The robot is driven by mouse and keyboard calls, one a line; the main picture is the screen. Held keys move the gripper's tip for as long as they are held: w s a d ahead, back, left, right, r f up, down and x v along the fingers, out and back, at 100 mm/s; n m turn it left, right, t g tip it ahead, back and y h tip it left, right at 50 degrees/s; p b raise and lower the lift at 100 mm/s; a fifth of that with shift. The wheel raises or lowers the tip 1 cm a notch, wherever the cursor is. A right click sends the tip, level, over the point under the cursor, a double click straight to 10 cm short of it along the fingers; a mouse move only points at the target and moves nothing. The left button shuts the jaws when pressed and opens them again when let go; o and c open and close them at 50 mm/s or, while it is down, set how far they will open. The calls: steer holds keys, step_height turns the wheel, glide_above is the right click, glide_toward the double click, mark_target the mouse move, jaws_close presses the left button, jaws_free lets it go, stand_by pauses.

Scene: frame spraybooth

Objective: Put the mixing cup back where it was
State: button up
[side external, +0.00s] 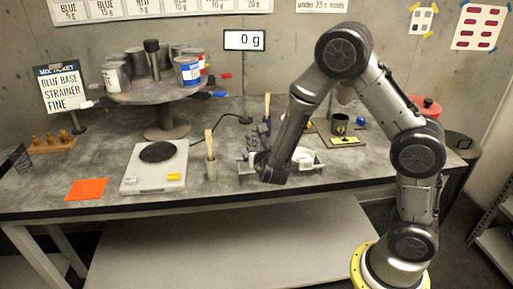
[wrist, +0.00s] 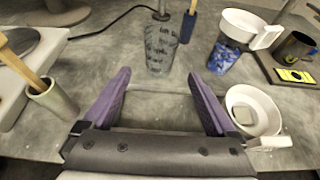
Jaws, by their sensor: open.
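A clear cup with dark graduation marks (wrist: 160,48), which looks like the mixing cup, stands upright on the bench in the wrist view. It is ahead of my gripper (wrist: 157,88), roughly centred between the two purple fingers and apart from them. My gripper is open, with nothing between the fingers. In the side view my gripper (side external: 268,172) is low over the bench at the grey tray. A blue-patterned cup (wrist: 226,63) stands to the right of the clear cup, with a white strainer (wrist: 262,34) over it.
A white round strainer (wrist: 253,110) lies by the right finger. A small pot with wooden sticks (wrist: 52,104) stands left. The scale (side external: 155,165) has an empty plate, and its display (side external: 245,40) reads 0 g. An orange square (side external: 87,189) lies on bare bench.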

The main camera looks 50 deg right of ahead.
steer(key=shift+v, duration=1.5)
steer(key=s+d+r+m+g, duration=0.2)
steer(key=s+r+m+g, duration=0.15)
steer(key=s+m, duration=0.45)
steer(key=s+d+r+m+g, duration=0.3)
steer(key=s+r+m, duration=0.2)
steer(key=s+m, duration=0.3)
steer(key=s+a+r+m+t+y, duration=0.2)
steer(key=s+a+r+m+y, duration=0.1)
steer(key=s+a+m+y, duration=0.6)
steer(key=a+m, duration=0.2)
steer(key=a, duration=0.2)
steer(key=shift+a+t, duration=0.3)
steer(key=shift+t, duration=0.05)
